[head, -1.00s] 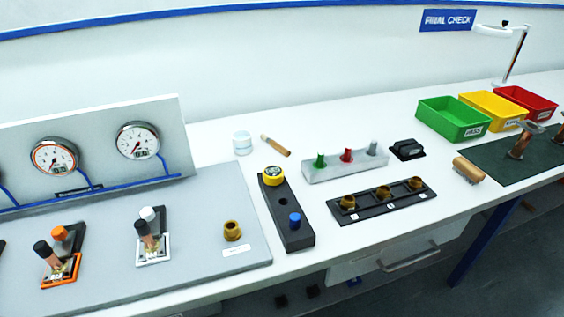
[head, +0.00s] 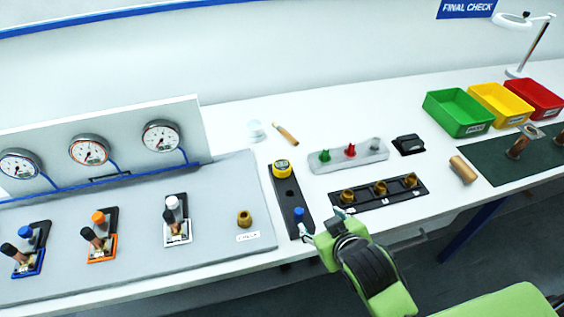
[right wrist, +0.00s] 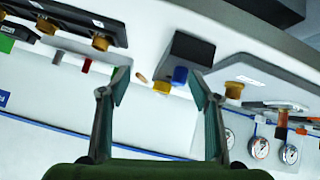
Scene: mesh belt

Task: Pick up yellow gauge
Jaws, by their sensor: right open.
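The yellow gauge (head: 282,168) sits at the far end of a black block (head: 285,192) on the bench. A blue knob (head: 299,213) stands at the block's near end. My right gripper (head: 322,223) is open and empty at the bench's front edge, close to the blue knob and nearer the front than the gauge. In the right wrist view the yellow gauge (right wrist: 162,87) shows between the spread fingers (right wrist: 160,92), beyond them, with the blue knob (right wrist: 180,75) beside it. My left gripper is out of view.
A grey panel with dials (head: 225,190) lies left of the block. A black rack with brass fittings (head: 365,203) and a pale tray with coloured pegs (head: 330,164) stand to the right. A white jar (head: 254,131) and a wooden stick (head: 286,135) lie behind.

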